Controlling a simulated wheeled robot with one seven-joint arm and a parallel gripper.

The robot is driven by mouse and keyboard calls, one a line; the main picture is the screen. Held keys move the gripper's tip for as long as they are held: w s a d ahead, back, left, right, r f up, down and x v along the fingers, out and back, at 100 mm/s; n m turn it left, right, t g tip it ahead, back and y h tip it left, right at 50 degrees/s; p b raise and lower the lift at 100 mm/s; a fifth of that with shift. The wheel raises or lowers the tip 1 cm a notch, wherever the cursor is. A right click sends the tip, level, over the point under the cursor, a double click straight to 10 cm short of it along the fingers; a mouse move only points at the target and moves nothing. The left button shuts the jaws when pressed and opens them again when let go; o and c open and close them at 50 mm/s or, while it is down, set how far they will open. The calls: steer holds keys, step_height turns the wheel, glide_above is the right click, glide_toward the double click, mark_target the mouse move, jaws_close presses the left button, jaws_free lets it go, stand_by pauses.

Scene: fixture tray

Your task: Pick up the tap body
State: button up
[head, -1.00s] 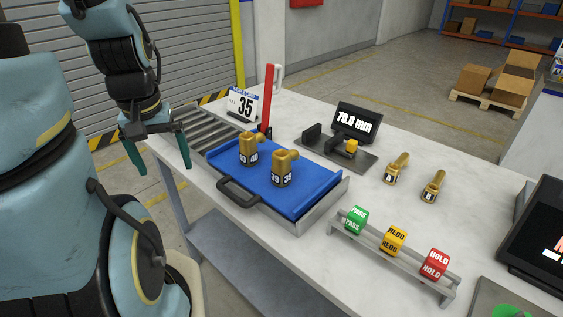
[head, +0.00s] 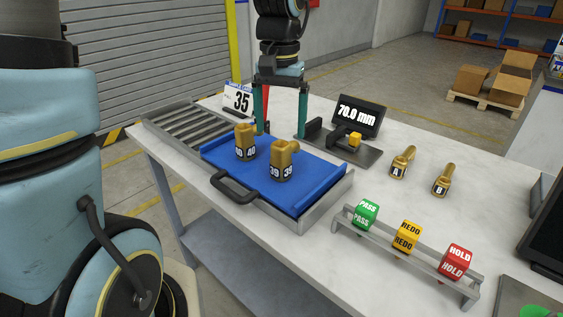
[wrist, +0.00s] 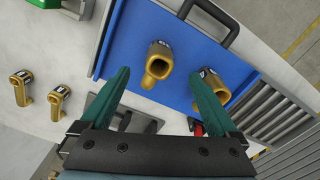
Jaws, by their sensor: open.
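Two brass tap bodies stand on the blue tray mat: one labelled 40 (head: 245,142) on the left, one labelled 39 (head: 283,160) on the right. My gripper (head: 280,135) is open and empty, pointing down above the tray's far side, behind the tap bodies in the head view. In the wrist view, one tap body (wrist: 158,64) shows between the two green fingers (wrist: 158,75), apart from them. The other (wrist: 210,84) is partly hidden by the right finger. The blue tray (head: 318,184) has a black handle (head: 234,188) at its front.
A gauge with a 70.0 mm display (head: 358,114) stands right of my gripper. Brass fittings A (head: 402,163) and B (head: 443,180) lie further right. PASS, REDO and HOLD blocks (head: 407,237) sit on a front rack. Rollers (head: 185,120) and a 35 card (head: 239,100) are at left.

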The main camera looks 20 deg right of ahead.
mark_target(280, 142)
step_height(280, 142, down, 5)
steer(key=shift+r+p, duration=0.1)
steer(key=shift+p, duration=0.25)
steer(key=shift+d+f+p, duration=0.15)
steer(key=shift+f+p, duration=0.65)
steer(key=shift+f, duration=1.8)
steer(key=shift+w, duration=0.1)
jaws_close()
